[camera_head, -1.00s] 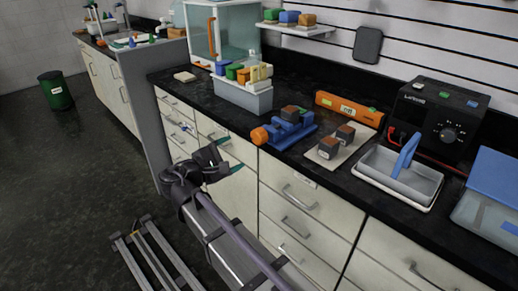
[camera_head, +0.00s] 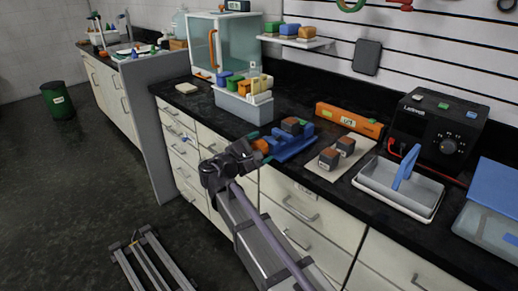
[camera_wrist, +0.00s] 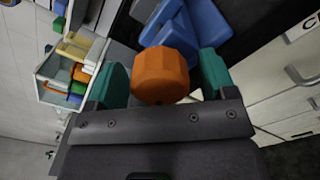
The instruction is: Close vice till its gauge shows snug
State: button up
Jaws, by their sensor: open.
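The blue vice (camera_head: 292,143) sits at the front edge of the dark bench, with a dark, brown-topped block (camera_head: 292,126) at its jaws. Its orange knob (camera_head: 261,147) faces the front. My gripper (camera_head: 257,145) is at the knob. In the wrist view the orange knob (camera_wrist: 166,75) lies between the two teal fingers of my gripper (camera_wrist: 163,80), which are open, with a gap visible on the right side. The vice body (camera_wrist: 190,22) shows behind the knob. An orange gauge bar (camera_head: 348,120) with a small display lies behind the vice; its reading is too small to tell.
Two dark blocks stand on a beige mat (camera_head: 325,172) right of the vice. A grey bin (camera_head: 243,105) with colored items stands to the left. A grey tray (camera_head: 400,190) with a blue handle and a black power unit (camera_head: 436,135) are further right.

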jog(key=shift+c, duration=0.2)
jog(key=c, duration=0.9)
jog(key=shift+m, duration=0.8)
jog(key=o, duration=0.9)
jog(key=shift+o, duration=0.2)
jog(key=shift+a, duration=0.1)
jog(key=v, duration=1)
jog(key=shift+s+a, duration=0.25)
jog(key=shift+s, duration=0.05)
